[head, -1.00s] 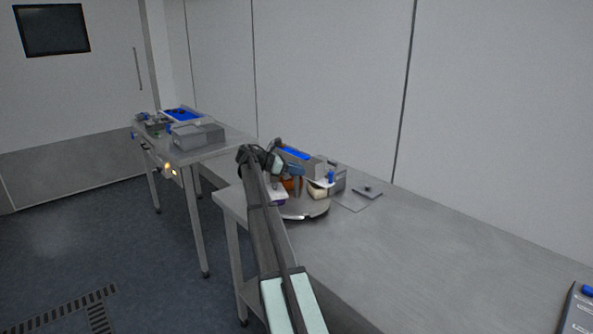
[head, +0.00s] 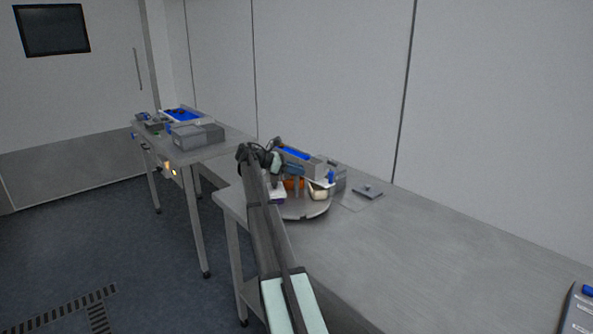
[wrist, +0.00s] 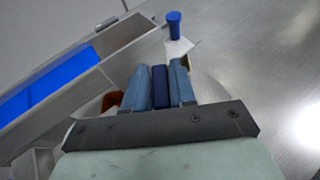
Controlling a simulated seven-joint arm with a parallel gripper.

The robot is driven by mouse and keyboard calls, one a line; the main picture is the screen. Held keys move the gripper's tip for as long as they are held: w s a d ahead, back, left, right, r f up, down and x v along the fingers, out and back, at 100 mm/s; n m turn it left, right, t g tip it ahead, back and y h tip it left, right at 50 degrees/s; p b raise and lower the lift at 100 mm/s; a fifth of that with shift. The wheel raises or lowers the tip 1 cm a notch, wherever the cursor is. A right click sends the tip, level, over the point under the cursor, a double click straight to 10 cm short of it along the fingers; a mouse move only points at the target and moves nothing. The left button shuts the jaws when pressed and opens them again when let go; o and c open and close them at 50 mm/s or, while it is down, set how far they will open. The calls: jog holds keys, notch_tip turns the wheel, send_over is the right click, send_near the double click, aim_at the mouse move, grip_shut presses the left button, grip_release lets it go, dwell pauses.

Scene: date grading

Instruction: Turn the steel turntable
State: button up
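What this piece is fixed to is hidden. Another blue peg (wrist: 174,26) stands beyond my fingers; it also shows in the head view (head: 331,176).
A long grey housing with a blue strip (wrist: 50,85) runs close beside my gripper on the left. An orange item (head: 293,183) and a cream item (head: 318,192) are at the turntable. A grey plate (head: 368,191) lies to the right. The bench's front middle (head: 430,250) is clear.

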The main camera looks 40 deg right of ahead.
jog(key=o, duration=0.3)
jog(key=v, duration=1.4)
jog(key=shift+d, duration=0.1)
